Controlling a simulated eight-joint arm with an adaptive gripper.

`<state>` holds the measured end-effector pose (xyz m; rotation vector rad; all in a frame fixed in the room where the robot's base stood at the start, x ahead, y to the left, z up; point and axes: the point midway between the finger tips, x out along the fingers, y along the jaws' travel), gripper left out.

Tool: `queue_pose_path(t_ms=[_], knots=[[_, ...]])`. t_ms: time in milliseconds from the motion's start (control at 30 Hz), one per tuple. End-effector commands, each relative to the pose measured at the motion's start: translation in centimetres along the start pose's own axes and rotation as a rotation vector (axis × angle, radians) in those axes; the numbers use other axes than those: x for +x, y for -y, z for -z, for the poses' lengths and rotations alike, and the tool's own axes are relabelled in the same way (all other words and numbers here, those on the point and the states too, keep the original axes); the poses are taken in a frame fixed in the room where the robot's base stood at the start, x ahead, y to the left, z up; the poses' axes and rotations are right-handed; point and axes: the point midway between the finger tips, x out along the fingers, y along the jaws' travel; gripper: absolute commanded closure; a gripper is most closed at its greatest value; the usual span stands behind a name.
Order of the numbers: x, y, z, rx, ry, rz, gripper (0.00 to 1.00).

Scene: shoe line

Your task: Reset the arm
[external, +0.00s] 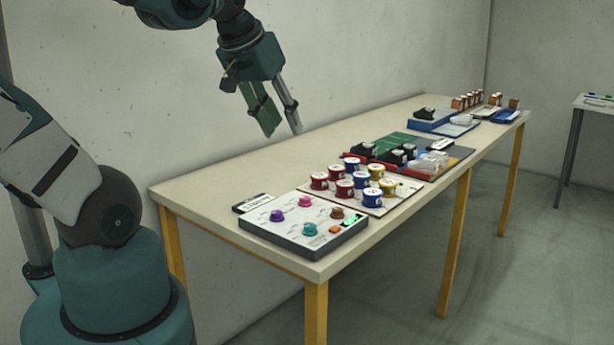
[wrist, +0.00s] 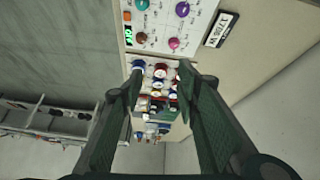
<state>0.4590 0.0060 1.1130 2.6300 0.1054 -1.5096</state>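My gripper (external: 283,130) hangs above the back part of the long table (external: 215,177), fingers pointing down. Its two fingers are apart with nothing between them. The wrist view shows the same open gripper (wrist: 158,80), its fingers spread to either side with the table behind them. My arm reaches in from the left and its upper part is cut off by the top edge of the external view.
On the table are a control panel (external: 290,236) with coloured knobs, a small label block (external: 254,203), several red, blue and yellow spools (external: 345,188), a green mat (external: 392,148) with black shoes, and blue trays (external: 430,123) farther back. The table's back-left area is bare.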

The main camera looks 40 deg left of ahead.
Motion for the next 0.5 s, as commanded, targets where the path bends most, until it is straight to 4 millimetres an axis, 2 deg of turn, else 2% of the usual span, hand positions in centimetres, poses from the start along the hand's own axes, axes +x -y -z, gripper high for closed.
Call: queue_pose_path(t_ms=[200,500], knots=[[-1.0,-0.2,-1.3,0.082,-0.059,-0.010,0.68],[-1.4,-0.4,-1.7,0.128,-0.092,-0.013,0.68]])
